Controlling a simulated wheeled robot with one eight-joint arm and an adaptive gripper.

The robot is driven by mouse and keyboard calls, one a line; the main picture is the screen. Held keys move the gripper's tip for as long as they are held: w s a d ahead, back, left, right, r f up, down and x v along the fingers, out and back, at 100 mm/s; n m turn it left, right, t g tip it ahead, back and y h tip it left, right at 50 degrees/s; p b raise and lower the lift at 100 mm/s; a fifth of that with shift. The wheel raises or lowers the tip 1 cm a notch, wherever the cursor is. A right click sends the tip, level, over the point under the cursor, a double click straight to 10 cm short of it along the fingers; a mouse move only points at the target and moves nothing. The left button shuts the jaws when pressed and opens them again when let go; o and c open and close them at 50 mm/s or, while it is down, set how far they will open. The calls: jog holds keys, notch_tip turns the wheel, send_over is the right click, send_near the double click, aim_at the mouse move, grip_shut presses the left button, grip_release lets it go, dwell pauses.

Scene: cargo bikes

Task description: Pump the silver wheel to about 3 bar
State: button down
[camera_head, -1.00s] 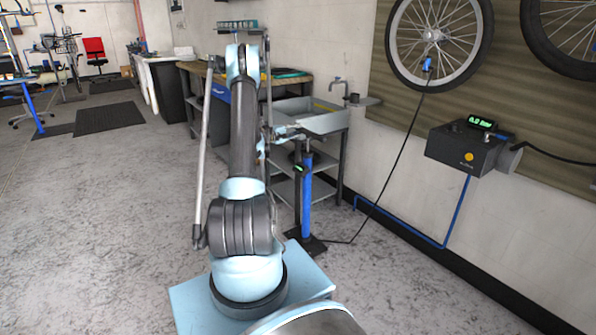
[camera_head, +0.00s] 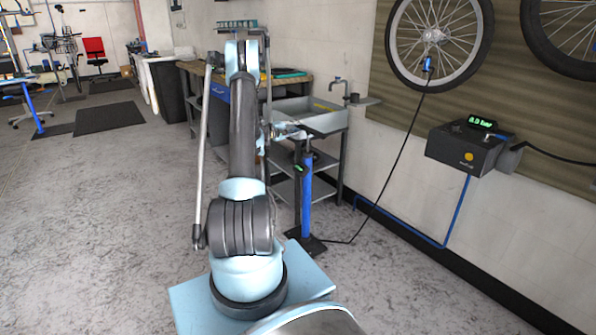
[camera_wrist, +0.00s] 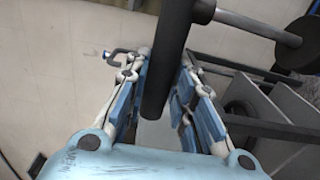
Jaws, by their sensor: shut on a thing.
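The silver wheel (camera_head: 437,40) hangs on the wall panel at the upper right in the head view, with a blue chuck (camera_head: 427,66) at its valve. A black hose runs from there down to the foot of the blue floor pump (camera_head: 307,200), which stands upright on the floor. A small green-lit gauge (camera_head: 298,168) is on the pump. My gripper (camera_wrist: 160,75) is shut on the dark pump handle (camera_wrist: 172,50) in the wrist view. The pale piston rod (camera_wrist: 243,23) runs from the handle. In the head view the gripper is small at the pump's top.
A dark box with a green display (camera_head: 482,123) is on the wall at right; its digits are hard to read. A second wheel (camera_head: 565,35) hangs at the upper right. A metal sink (camera_head: 325,122) and shelves stand close behind the pump.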

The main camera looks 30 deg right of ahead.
notch_tip(320, 180, up, 19)
jog(key=shift+w+f, duration=0.15)
jog(key=shift+f, duration=0.15)
jog(key=shift+f, duration=5.05)
notch_tip(320, 180, down, 16)
jog(key=shift+r, duration=0.15)
jog(key=c, duration=1)
grip_release()
jog(key=shift+r, duration=0.1)
